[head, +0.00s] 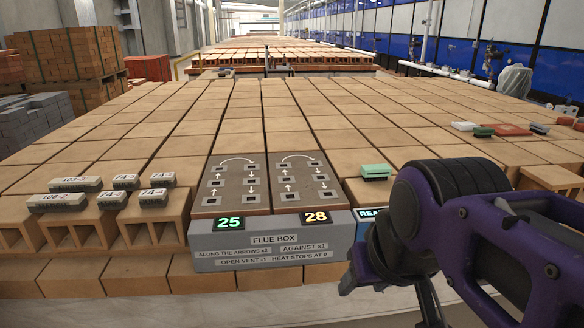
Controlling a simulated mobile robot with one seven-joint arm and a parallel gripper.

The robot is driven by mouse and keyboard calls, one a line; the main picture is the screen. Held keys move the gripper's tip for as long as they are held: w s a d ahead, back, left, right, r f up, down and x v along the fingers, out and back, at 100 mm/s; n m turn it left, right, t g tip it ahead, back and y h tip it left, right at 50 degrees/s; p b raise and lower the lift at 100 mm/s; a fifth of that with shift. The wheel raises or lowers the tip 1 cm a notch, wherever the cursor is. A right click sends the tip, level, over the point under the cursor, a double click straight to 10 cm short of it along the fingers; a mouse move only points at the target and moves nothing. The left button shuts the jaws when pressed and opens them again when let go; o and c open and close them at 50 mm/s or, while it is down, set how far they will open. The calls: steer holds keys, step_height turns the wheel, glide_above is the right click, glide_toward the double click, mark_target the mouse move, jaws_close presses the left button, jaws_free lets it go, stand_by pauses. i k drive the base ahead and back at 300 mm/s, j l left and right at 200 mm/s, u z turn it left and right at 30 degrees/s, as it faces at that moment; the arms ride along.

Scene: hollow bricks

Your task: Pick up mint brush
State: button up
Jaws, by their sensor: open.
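A mint brush (376,170), a small mint-green block with a darker underside, lies on the brick tops just right of the flue box. My gripper (390,296) is at the lower right, in front of the brick stack and nearer to me than the brush. It is open, and nothing shows between its fingers. It is apart from the brush. My purple and black arm covers the bricks to the right of the brush. The gripper's far side is partly hidden by the arm.
The grey flue box (273,252) with arrow panels stands left of the brush. Several numbered grey blocks (78,184) lie at left. At far right are a pale block (465,126), a dark green block (484,132) and a red plate (506,129). Brick tops behind the brush are clear.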

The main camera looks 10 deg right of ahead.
mark_target(370, 173)
steer(key=i+l, duration=0.9)
steer(key=l, duration=0.25)
